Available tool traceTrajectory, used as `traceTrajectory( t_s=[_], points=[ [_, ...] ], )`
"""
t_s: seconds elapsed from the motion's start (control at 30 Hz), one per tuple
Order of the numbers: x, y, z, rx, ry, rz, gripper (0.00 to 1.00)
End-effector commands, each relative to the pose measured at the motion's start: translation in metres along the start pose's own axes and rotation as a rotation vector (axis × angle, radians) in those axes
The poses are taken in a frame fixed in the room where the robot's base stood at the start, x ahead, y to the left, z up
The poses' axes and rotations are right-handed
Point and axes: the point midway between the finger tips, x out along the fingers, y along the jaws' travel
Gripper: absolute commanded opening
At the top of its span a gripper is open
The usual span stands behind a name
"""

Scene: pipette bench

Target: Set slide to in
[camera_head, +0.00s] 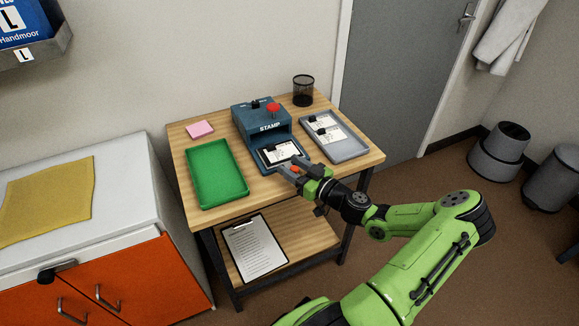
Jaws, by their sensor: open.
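A blue stamp machine (258,112) marked STAMP stands on the wooden table. It has a red knob and a small black part on top. Its slide (267,166) sticks out at the front, toward me, with a white card (279,152) and a black clip on it. My gripper (287,170) is at the front right end of the slide, open, with its fingers pointing at it. I cannot tell whether the fingers touch the slide. The gripper hides part of the slide's front edge.
A green tray (217,192) lies left of the machine, and a grey tray (348,148) with cards lies right of it. A clipboard (250,244) lies on the lower shelf. A white cabinet (124,195) is at the left.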

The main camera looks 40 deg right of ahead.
Motion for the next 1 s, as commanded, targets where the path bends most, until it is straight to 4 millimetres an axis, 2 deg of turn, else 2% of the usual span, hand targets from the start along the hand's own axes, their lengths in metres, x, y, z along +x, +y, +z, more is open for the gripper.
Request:
traceTrajectory(
  t_s=[0.1, 0.37, 0.6, 0.7, 0.9, 1.0],
  points=[
    [0.011, 0.000, 0.000, -0.001, -0.001, 0.000, 0.49],
    [0.013, 0.000, 0.000, 0.000, -0.001, 0.001, 0.49],
    [0.012, 0.000, 0.000, 0.000, -0.001, 0.000, 0.13],
    [0.012, 0.000, 0.000, 0.000, -0.001, 0.000, 0.00],
    [0.012, 0.000, 0.000, 0.000, -0.001, 0.000, 0.00],
    [0.020, 0.003, 0.002, -0.002, -0.004, -0.002, 0.00]
  ],
)
